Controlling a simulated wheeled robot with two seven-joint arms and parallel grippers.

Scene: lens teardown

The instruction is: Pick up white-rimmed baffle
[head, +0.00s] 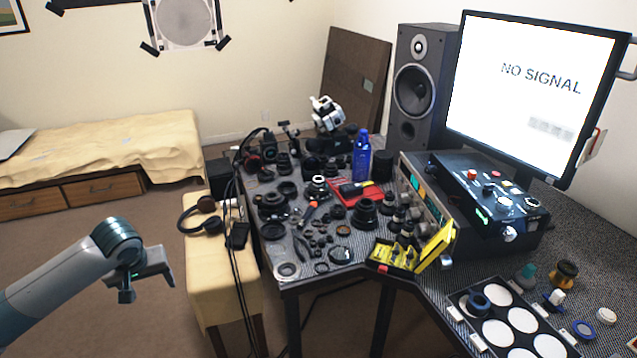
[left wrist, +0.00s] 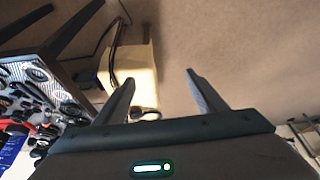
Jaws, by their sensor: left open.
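My left gripper (head: 148,288) hangs open and empty over the floor, left of the padded bench and well apart from the table. Its two spread fingers also show in the left wrist view (left wrist: 160,84), with nothing between them. A round piece with a pale rim (head: 287,270) lies flat at the table's near left corner. It may be the white-rimmed baffle, but it is too small to be sure. A small white-rimmed round part (head: 606,316) lies at the far right. My right gripper is not in view.
Many dark lens parts (head: 275,203) crowd the table. A yellow case (head: 396,254) stands open at its front edge. A black tray with white round pads (head: 462,304) lies at right. The bench (head: 215,275) with headphones and hanging cables stands between my left gripper and the table.

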